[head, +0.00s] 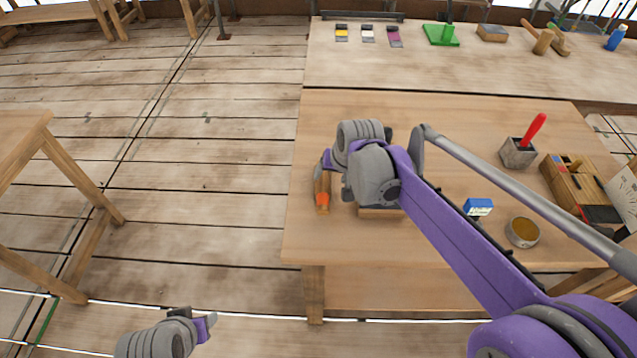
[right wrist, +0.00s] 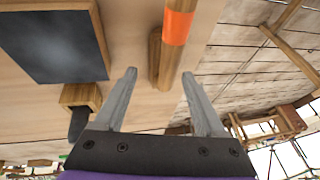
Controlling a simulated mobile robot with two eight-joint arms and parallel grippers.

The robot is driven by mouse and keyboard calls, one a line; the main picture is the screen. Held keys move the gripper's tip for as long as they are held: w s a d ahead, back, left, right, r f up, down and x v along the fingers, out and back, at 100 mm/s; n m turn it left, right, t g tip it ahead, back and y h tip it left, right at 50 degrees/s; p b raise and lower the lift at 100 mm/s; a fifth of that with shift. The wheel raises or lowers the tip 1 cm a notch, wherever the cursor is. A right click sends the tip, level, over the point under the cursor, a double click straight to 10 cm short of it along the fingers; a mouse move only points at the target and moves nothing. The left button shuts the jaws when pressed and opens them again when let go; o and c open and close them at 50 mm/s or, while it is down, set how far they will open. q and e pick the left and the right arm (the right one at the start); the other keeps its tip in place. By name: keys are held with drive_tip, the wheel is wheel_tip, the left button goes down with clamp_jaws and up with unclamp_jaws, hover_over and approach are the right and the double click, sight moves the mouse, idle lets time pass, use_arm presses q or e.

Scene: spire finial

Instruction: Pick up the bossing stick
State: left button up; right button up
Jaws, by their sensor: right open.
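The bossing stick, seemingly the wooden stick with an orange band (head: 322,190), lies near the left edge of the wooden workbench (head: 345,240). In the right wrist view the stick (right wrist: 174,45) shows ahead of and between my open right fingers (right wrist: 160,76), nearer the right one. The jaws hold nothing. In the head view my right gripper (head: 325,164) is over the far end of the stick, mostly hidden by its own wrist. My left gripper (head: 198,322) is low at the bottom left, away from the bench; its jaw opening is unclear.
A dark-topped block (right wrist: 55,45) and a small wooden block (right wrist: 80,96) lie left of the stick in the wrist view. A pot with a red handle (head: 518,152), a blue box (head: 478,207) and a round tin (head: 522,232) stand farther right on the bench.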

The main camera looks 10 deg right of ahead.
drive_tip(key=x, duration=0.2)
drive_tip(key=shift+w+f, duration=0.15)
drive_tip(key=shift+f, duration=0.1)
drive_tip(key=x, duration=0.5)
drive_tip(key=shift+w+a+f, duration=0.1)
drive_tip(key=shift+a+f, duration=0.1)
drive_tip(key=shift+f, duration=0.1)
clamp_jaws()
